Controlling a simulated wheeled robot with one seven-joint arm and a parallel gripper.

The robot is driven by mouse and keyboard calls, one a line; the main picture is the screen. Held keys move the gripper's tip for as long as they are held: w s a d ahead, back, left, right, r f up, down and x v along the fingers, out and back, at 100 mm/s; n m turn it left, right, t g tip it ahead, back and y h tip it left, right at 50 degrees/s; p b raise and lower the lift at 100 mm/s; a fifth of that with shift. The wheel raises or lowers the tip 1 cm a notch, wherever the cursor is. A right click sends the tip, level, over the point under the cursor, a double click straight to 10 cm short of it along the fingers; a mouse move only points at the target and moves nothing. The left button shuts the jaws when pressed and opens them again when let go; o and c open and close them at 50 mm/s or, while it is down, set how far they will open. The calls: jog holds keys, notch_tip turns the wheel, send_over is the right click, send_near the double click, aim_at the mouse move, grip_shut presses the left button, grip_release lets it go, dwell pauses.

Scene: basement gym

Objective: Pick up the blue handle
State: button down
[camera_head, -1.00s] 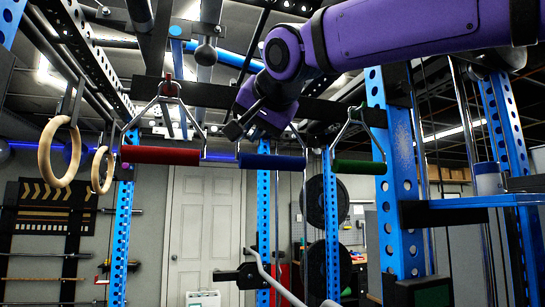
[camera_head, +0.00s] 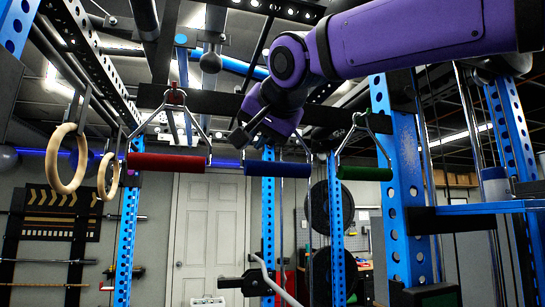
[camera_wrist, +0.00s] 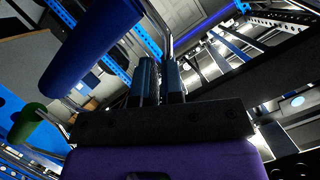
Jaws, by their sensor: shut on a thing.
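The blue handle (camera_head: 277,169) is a horizontal cylinder hanging from a metal frame, between a red handle (camera_head: 166,163) and a green handle (camera_head: 364,173). My gripper (camera_head: 243,135) is just above its left end, beside the frame. In the wrist view the blue handle (camera_wrist: 88,45) fills the upper left, and the green handle (camera_wrist: 26,122) is at the lower left. The fingers (camera_wrist: 160,82) are close together, shut on the metal rod of the blue handle's frame, not on the blue grip. The exact contact is partly hidden.
Two wooden rings (camera_head: 67,158) hang at the left. A blue perforated rack upright (camera_head: 398,190) stands to the right of the green handle. A dark overhead beam (camera_head: 215,98) runs behind my gripper. A white door (camera_head: 206,235) is at the back.

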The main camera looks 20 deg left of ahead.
jog(key=shift+r, duration=0.1)
jog(key=shift+s+d+r, duration=0.15)
jog(key=r+v, duration=0.2)
jog(key=v, duration=1.3)
jog(key=shift+r, duration=0.25)
